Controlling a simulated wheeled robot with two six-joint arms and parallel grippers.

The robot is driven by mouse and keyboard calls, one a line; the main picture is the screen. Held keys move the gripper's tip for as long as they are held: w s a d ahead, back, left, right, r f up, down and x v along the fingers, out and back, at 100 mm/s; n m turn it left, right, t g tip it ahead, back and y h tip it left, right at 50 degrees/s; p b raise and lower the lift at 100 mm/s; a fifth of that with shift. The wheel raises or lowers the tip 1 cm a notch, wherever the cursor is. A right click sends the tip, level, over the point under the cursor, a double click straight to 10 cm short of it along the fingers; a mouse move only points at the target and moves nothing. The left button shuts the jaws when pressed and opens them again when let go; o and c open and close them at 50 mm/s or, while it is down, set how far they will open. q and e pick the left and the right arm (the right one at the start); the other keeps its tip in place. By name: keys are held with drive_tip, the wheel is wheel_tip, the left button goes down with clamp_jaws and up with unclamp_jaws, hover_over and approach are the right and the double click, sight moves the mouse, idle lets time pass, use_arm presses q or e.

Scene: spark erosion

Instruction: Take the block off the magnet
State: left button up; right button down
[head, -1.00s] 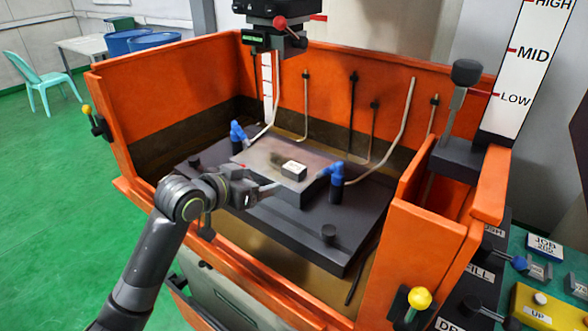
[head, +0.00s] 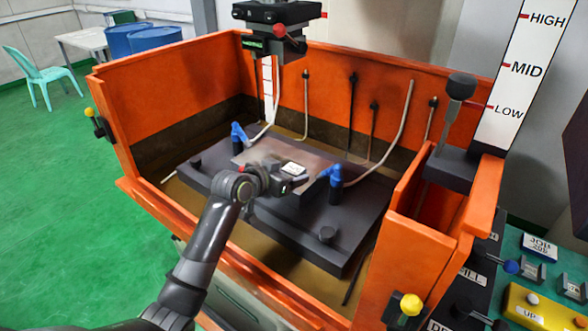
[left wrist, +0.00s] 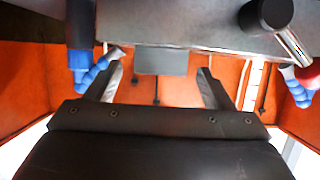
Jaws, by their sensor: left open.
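The block (head: 293,167) is a small pale block with a dark side, resting on the flat grey magnet (head: 312,158) in the orange tank. My left gripper (head: 300,180) is open, low over the magnet on the block's near side, and partly covers the block's front. In the left wrist view, which looks upside down, the grey block (left wrist: 152,61) appears between the two spread fingers of my left gripper (left wrist: 158,82), against the magnet's edge (left wrist: 190,62). I cannot tell whether either finger touches it. My right gripper is not in view.
Blue nozzles (head: 238,134) flank the magnet, one close to my gripper on the right (head: 333,175). A dark machine head (head: 270,30) hangs above the tank. The orange tank wall (head: 180,90) surrounds the dark table. A control panel (head: 530,270) is at the right.

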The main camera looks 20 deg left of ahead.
use_arm(q)
drive_tip(key=shift+x, duration=0.75)
drive_tip(key=c, duration=1.3)
drive_tip(key=shift+r, duration=0.1)
drive_tip(key=shift+c, duration=0.5)
